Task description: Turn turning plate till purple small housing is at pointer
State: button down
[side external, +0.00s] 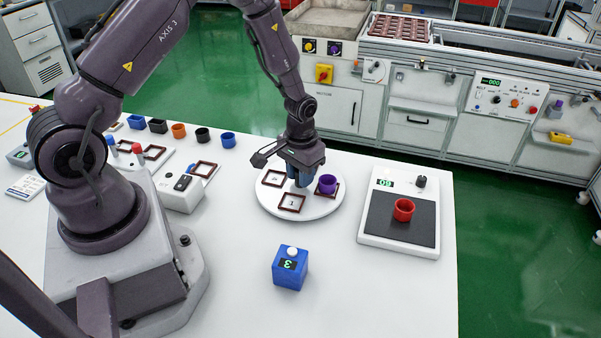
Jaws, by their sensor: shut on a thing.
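The white round turning plate (318,211) lies on the table right of my arm's base. The purple small housing (327,184) stands upright in a brown square frame at the plate's right side. Other brown frames show at the plate's left (273,179) and front (291,204), both without a housing; the front one is marked 1. My gripper (301,180) points down at the middle of the plate, just left of the purple housing. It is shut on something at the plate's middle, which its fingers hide. I cannot make out the pointer.
A blue box (290,268) with a white button stands in front of the plate. A scale (398,240) with a red housing (403,209) stands to the right. Several small housings (179,131) line the table's back left. Table space at the front is free.

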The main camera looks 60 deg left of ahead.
jog(key=shift+n, duration=2.3)
jog(key=shift+r+n, duration=0.1)
jog(key=shift+n, duration=6.6)
jog(key=c, duration=1.2)
grip_release()
jog(key=shift+o, duration=0.2)
